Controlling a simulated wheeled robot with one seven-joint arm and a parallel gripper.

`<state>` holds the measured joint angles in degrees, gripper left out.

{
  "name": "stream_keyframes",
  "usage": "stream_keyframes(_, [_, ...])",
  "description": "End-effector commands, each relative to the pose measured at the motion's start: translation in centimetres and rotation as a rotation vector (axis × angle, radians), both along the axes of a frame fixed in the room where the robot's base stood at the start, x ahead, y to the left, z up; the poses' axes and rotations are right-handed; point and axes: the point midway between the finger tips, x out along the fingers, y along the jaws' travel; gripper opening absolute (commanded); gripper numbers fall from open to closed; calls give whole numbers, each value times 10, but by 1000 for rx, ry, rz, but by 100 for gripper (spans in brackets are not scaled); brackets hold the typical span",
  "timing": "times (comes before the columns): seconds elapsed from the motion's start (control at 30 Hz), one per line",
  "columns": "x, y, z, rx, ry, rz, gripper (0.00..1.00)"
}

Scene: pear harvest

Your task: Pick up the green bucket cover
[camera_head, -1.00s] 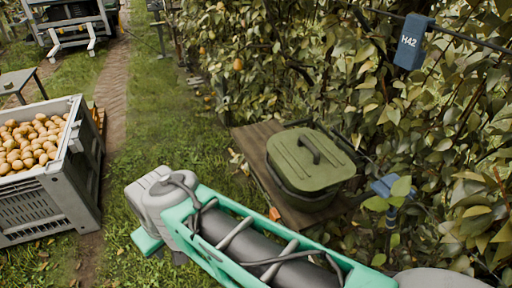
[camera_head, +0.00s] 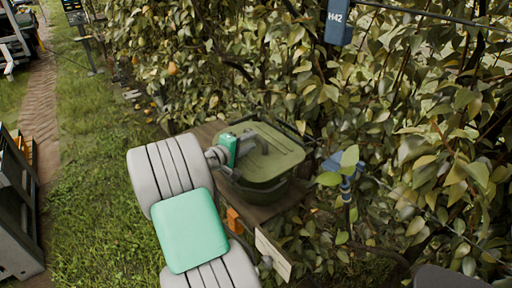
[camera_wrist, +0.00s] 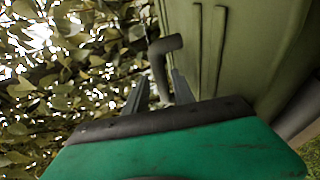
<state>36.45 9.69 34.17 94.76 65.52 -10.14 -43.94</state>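The green bucket cover (camera_head: 278,150) lies on the green bucket (camera_head: 258,190), which stands on a wooden board beside the hedge. Its dark bent handle (camera_wrist: 165,47) rises from the ribbed lid in the wrist view. My gripper (camera_head: 246,142) is at the left side of the cover, close to the handle. In the wrist view my gripper (camera_wrist: 158,88) has its two fingers apart, with the handle between them. I see no clear contact between fingers and handle. The handle is partly hidden by my gripper in the head view.
A leafy hedge (camera_head: 420,110) rises behind and to the right of the bucket. A blue post (camera_head: 345,180) stands just right of it. A grey crate (camera_head: 15,215) is at the left edge. Open grass (camera_head: 95,170) lies between crate and arm.

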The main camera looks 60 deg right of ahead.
Motion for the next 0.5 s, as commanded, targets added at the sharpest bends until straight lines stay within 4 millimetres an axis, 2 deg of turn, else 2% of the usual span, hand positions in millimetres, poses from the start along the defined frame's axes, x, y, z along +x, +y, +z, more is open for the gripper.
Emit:
stream_keyframes(0.1, [-5,-19,-3,1,-2,-3,31])
stream_keyframes(0.17, [-6,-24,-5,2,-2,-2,31])
stream_keyframes(0.37, [-5,-25,-6,1,-3,1,31])
stream_keyframes(0.5, [-5,-25,-6,1,-3,0,21])
